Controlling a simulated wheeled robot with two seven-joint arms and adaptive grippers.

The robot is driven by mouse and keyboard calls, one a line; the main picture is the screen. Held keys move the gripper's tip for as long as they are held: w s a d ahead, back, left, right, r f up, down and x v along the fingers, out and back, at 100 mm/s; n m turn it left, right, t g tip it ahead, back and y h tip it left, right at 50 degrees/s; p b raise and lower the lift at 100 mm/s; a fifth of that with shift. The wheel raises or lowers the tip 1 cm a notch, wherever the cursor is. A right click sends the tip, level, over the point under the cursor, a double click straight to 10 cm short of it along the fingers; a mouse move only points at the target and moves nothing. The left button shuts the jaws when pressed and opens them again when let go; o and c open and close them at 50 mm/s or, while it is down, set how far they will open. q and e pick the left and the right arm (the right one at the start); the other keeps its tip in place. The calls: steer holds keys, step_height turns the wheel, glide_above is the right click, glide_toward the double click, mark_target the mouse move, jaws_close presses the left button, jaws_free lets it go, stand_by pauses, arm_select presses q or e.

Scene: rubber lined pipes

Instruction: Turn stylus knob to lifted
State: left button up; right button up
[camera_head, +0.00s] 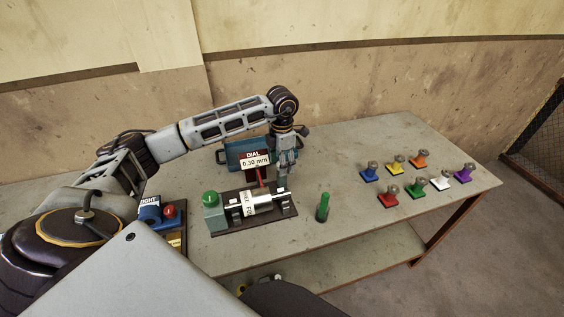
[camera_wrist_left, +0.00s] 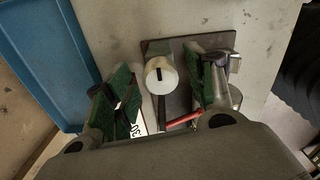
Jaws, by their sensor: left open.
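In the left wrist view a round white knob (camera_wrist_left: 160,75) with a dark mark on its top stands over a dark base plate. I take it to be the stylus knob; in the head view my gripper hides it. A red bar (camera_wrist_left: 183,118) lies near it, and a red stylus part (camera_head: 260,176) shows below the dial sign (camera_head: 255,161), which reads 0.30 mm. My left gripper (camera_head: 283,178) points down at the rig's back right. In the wrist view its green-padded fingers (camera_wrist_left: 167,88) are open, one on each side of the knob, with gaps. My right gripper is out of view.
A blue tray (camera_head: 236,150) lies behind. A green post (camera_head: 323,207) stands to the right, with several coloured knobbed blocks (camera_head: 417,192) beyond.

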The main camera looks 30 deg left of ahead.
arm_select(q)
steer(key=shift+f, duration=0.1)
steer(key=shift+c, duration=0.4)
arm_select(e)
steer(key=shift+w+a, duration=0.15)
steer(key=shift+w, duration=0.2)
arm_select(q)
steer(key=c, duration=0.9)
steer(key=shift+c, duration=0.3)
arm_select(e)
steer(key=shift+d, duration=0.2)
